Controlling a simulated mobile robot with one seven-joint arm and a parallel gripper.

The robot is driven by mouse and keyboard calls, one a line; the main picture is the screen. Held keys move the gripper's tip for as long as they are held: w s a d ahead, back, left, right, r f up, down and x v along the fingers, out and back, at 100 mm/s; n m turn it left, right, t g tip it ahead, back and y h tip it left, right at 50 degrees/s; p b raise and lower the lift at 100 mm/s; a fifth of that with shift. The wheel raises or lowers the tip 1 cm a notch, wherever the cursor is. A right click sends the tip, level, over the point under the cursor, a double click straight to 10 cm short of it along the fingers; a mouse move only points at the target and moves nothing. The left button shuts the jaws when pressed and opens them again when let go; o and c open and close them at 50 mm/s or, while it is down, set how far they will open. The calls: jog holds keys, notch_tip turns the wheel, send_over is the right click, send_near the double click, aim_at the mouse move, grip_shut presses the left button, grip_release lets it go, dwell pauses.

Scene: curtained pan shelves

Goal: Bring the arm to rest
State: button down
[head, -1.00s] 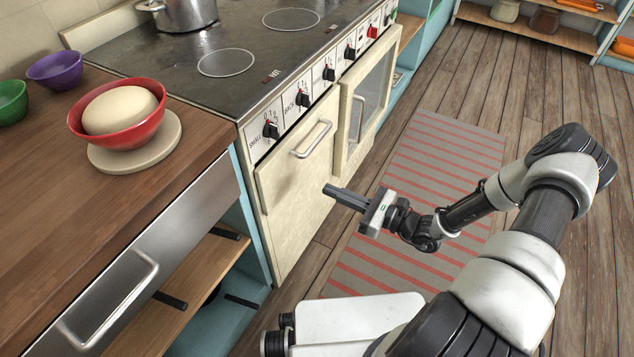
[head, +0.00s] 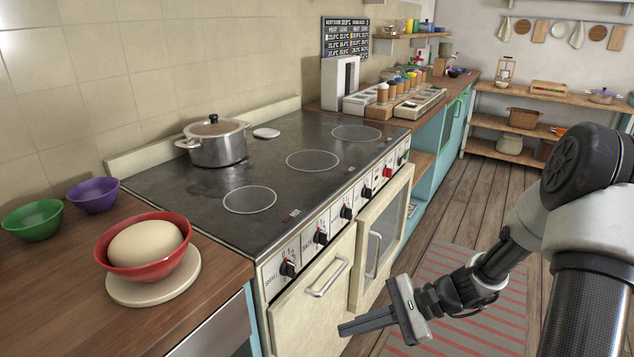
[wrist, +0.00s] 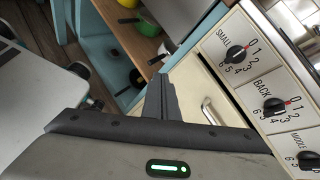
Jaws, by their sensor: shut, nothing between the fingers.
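My gripper (head: 342,329) is low at the right of the head view, in front of the cream oven door (head: 318,300) of the stove. Its fingers are together, point left and hold nothing. In the wrist view the closed fingers (wrist: 162,98) show in front of the cabinet and the oven door, with the oven handle (wrist: 211,112) close to their right. I cannot tell the exact gap to the door. My arm comes in from the right edge, bent, above the striped rug.
The stove top (head: 280,160) carries a lidded pot (head: 217,145). A red bowl (head: 150,268) with a pale dough ball (head: 145,243) stands on a round board on the wooden counter. Stove knobs (wrist: 240,54) are near the gripper. Open floor (head: 460,205) and a striped rug (head: 455,290) lie right of the stove.

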jog(key=s+d+r+n+t+h, duration=0.1)
jog(key=s+r+n+h, duration=0.4)
jog(key=r, duration=0.6)
jog(key=s+d+r+n+t+h, duration=0.15)
jog(key=s+r+n+h, duration=0.3)
jog(key=r, duration=0.55)
jog(key=s+d+r+n+t+h, duration=0.2)
jog(key=s+d+n+t+h, duration=0.1)
jog(key=s+d+n, duration=0.15)
notch_tip(320, 180, up, 20)
jog(key=p, duration=2)
jog(key=shift+s+a+r+m, duration=0.2)
jog(key=shift+a+r+m, duration=0.05)
jog(key=shift+a+m, duration=0.15)
